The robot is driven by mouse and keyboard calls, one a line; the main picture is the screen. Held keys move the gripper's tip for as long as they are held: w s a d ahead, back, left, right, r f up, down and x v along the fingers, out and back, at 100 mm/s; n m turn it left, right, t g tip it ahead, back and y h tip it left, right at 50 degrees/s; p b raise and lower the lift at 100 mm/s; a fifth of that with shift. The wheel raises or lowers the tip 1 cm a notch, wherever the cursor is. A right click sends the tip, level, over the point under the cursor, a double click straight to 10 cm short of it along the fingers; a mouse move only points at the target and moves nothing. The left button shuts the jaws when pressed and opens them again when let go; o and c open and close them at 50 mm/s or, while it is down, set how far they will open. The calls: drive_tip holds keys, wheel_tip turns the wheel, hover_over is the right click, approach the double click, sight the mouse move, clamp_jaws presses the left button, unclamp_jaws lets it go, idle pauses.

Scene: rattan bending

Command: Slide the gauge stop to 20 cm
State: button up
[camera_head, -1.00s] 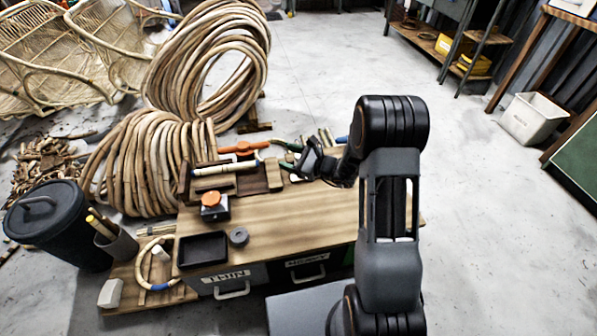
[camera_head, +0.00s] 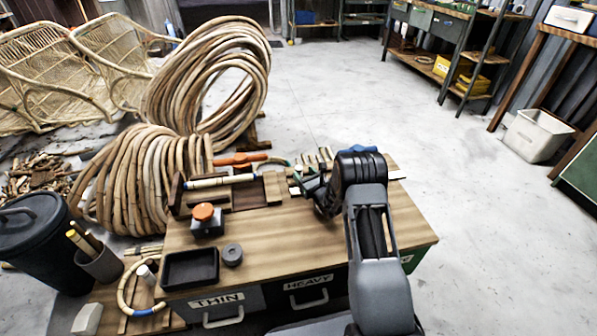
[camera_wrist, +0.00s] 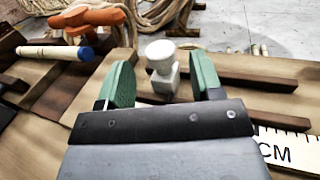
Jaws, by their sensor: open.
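The gauge stop (camera_wrist: 161,80) looks like a white block with a round white knob on top. In the wrist view it stands upright just beyond and between my green fingertips; I cannot tell whether they touch it. A white ruler marked CM (camera_wrist: 285,148) shows at the lower right, and its white end shows in the head view (camera_head: 397,175). My gripper (camera_wrist: 162,66) is open, with nothing clearly held. In the head view my gripper (camera_head: 311,186) is low over the back of the bench, and my arm hides the stop and most of the ruler.
A pale rod with a blue end (camera_wrist: 50,53) and an orange-handled tool (camera_wrist: 90,20) lie to the left. A block with an orange knob (camera_head: 205,220), a black tray (camera_head: 190,268) and a grey ring (camera_head: 232,254) occupy the bench's left.

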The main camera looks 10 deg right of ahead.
sight(301, 170)
drive_tip(key=shift+b+x, duration=0.55)
drive_tip(key=shift+x, duration=1.7)
